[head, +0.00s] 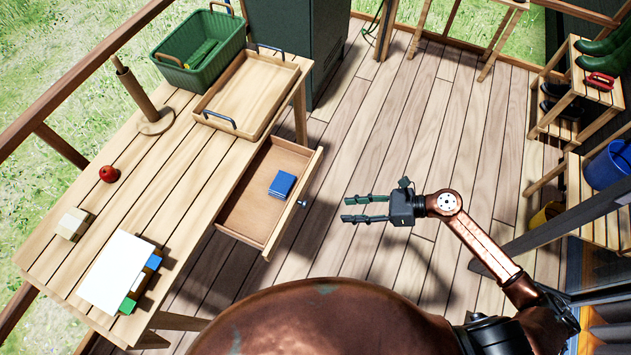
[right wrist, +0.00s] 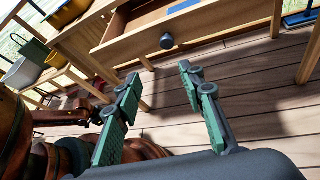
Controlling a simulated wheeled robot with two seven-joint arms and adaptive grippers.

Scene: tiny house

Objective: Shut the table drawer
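The table drawer (head: 240,222) is pulled out from the side of the wooden table (head: 185,185). A blue box-like object (head: 282,184) lies inside it. The drawer front has a dark round knob (head: 302,204), which also shows in the right wrist view (right wrist: 167,42). My right gripper (head: 346,209) is open and empty, to the right of the drawer front and apart from it. In the right wrist view the two green-padded fingers (right wrist: 158,92) are spread with nothing between them, and the knob is beyond them. My left gripper is not in view.
On the table are a wooden tray (head: 235,115), a green basket (head: 200,75), a wooden stand (head: 155,122), a red ball-like item (head: 109,174) and a white sheet (head: 113,268). A shelf with boots (head: 605,48) stands at the right. The deck floor (head: 400,130) is clear.

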